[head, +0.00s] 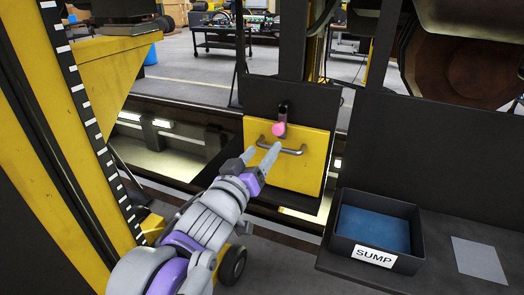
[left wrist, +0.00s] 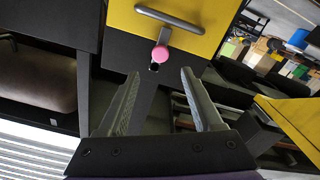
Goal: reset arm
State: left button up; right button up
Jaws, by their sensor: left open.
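My left gripper (head: 262,150) reaches in from the lower left in the head view, in front of a yellow panel (head: 303,172) with a grey bar handle (head: 293,151). Its two fingers are apart with nothing between them. In the left wrist view the open gripper (left wrist: 160,75) points toward a pink round knob (left wrist: 160,53), with the handle (left wrist: 168,18) beyond it. I cannot tell whether a fingertip touches the handle. My right gripper is not in view.
A black bin (head: 342,250) labelled SUMP, with a blue bottom, stands on a dark ledge at right. A grey square (head: 479,261) lies beside it. A yellow column (head: 45,180) with a toothed strip rises at left. A rusty round part (head: 455,70) is at upper right.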

pick_arm(q)
jog(key=s+a+f+n+g+y+p, duration=0.1)
jog(key=s+a+f+g+y+p, duration=0.2)
jog(key=a+f, duration=0.4)
jog(key=s+a+f+g+y, duration=0.25)
jog(key=s+a+f, duration=0.3)
jog(key=f, duration=0.35)
jog(key=s+a+f+m+g+p, duration=0.1)
jog(key=s+f+g, duration=0.5)
jog(key=s+f, duration=0.6)
jog(key=s+a+p, duration=0.1)
jog(key=s, duration=0.2)
jog(key=shift+a+m+y+p, duration=0.25)
jog(key=shift+m+y+p, duration=0.05)
jog(key=shift+y, duration=0.05)
jog(key=shift+f, duration=0.1)
